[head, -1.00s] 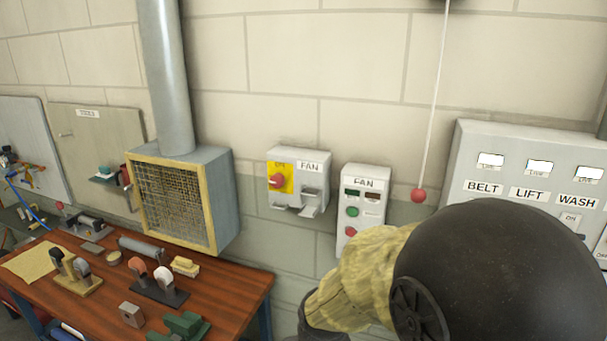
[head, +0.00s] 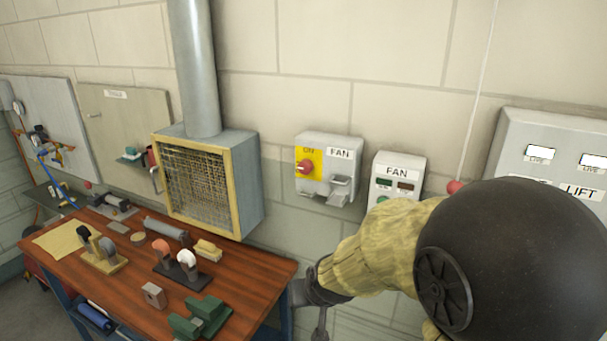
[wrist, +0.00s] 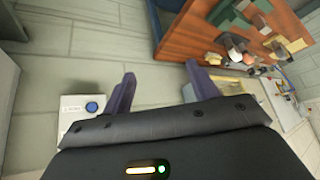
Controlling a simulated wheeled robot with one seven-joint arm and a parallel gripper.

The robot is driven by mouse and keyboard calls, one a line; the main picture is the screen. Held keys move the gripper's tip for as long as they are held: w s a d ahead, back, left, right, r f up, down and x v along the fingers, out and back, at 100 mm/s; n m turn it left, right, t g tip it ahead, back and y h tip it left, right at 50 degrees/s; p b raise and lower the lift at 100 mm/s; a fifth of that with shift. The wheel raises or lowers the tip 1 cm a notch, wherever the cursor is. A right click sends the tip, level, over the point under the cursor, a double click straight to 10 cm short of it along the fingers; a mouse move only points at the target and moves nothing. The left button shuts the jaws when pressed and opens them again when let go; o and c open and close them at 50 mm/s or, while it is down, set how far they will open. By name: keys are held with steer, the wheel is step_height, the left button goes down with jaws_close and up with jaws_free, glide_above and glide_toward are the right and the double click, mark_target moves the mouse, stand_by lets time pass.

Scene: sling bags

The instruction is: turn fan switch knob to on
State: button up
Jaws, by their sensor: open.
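The fan switch is a grey wall box (head: 329,168) labelled FAN, with a red knob (head: 306,167) on a yellow plate at its left. A small grey hasp-like part sits at its lower right. In the head view my arm, in a tan sleeve, reaches toward the wall below the boxes. My gripper's end is mostly hidden there, low and apart from the knob. In the wrist view my gripper (wrist: 158,88) is open, its two dark fingers spread with nothing between them. The fan switch is not clearly visible in the wrist view.
A second FAN box (head: 396,181) with buttons is right of the switch, partly behind my arm. A red pull-cord ball (head: 454,187) hangs near it. A wooden workbench (head: 240,268) with several tools stands left, below a caged vent (head: 196,186). The wrist view shows a white box (wrist: 82,112) with a blue button.

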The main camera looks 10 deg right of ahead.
steer(key=w+a+r+m+t+h+b, duration=0.3)
steer(key=w+r+m+t+h, duration=0.1)
steer(key=w+r, duration=0.3)
steer(key=w+a+r+m+t+h+b, duration=0.3)
steer(key=w+r+m+h, duration=0.2)
steer(key=w+r+h, duration=0.2)
steer(key=shift+w+a+r+m+t, duration=0.2)
steer(key=shift+w+r+m+t, duration=0.25)
steer(key=shift+w, duration=0.55)
steer(key=p, duration=0.5)
glide_toward(303, 168)
steer(key=x, duration=0.9)
steer(key=shift+d, duration=0.15)
